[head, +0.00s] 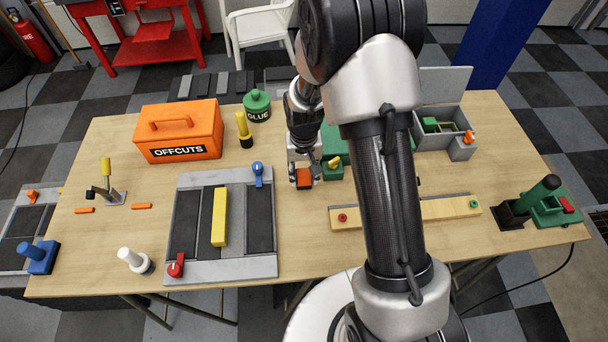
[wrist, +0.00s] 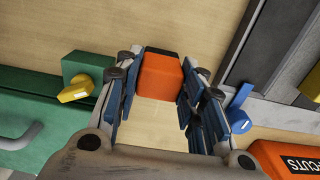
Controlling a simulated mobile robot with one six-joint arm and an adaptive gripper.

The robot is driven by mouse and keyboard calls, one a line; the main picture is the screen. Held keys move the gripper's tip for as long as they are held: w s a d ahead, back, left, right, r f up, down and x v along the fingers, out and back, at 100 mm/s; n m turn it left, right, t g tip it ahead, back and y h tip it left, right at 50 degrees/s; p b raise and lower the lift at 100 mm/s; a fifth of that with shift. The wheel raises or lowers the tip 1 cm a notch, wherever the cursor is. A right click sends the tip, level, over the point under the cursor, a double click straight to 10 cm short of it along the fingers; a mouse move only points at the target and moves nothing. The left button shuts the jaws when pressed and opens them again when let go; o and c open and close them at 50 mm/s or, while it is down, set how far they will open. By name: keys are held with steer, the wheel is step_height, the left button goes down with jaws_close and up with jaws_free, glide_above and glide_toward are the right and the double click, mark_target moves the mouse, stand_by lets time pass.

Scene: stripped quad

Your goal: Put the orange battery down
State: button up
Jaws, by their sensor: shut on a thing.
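The orange battery (head: 304,177) is a small orange block with a dark end. It is between the fingers of my gripper (head: 305,172), which is shut on it. In the wrist view the battery (wrist: 159,76) sits between the blue-padded fingertips of my gripper (wrist: 156,88), with its dark end away from the palm. Bare wooden tabletop (wrist: 150,25) shows around it. I cannot tell whether the battery touches the table or hangs just above it.
Beside the battery is a green box with a yellow knob (head: 334,162). To its left is a grey-framed bed with a blue lever (head: 257,169) and a yellow bar (head: 219,217). An orange OFFCUTS box (head: 181,131) and a plank (head: 405,213) are also near. Bare table lies in front.

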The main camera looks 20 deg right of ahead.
steer(key=shift+f, duration=0.3)
steer(key=shift+f, duration=0.2)
steer(key=o, duration=1.2)
steer(key=shift+r, duration=0.15)
